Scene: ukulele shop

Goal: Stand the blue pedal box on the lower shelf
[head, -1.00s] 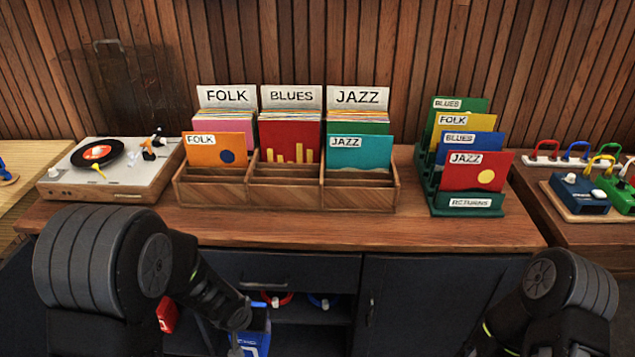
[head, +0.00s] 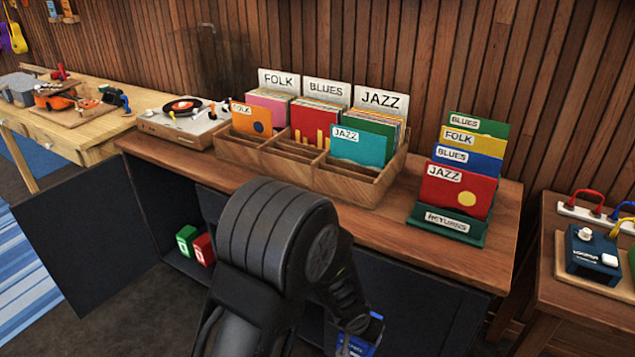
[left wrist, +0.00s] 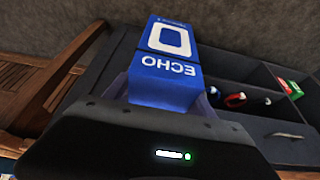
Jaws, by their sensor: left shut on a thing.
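The blue pedal box (head: 359,335) is at the bottom of the head view, partly hidden by my left arm. My left gripper (head: 352,326) is shut on it. In the left wrist view the blue box (left wrist: 168,65) shows its ECHO label upside down, held between the fingers in front of the dark cabinet. The lower shelf (head: 185,266) is inside the cabinet's open left part. A green box (head: 187,240) and a red box (head: 204,249) stand there side by side. They also show small at the right of the left wrist view. My right gripper is not in view.
The cabinet top (head: 400,228) carries a turntable (head: 180,117), a wooden record rack (head: 345,185) and a green returns rack (head: 446,228). An open dark door (head: 85,230) stands at the left. Coiled cables (left wrist: 235,99) show in the cabinet in the left wrist view. A side table with pedals is at the right.

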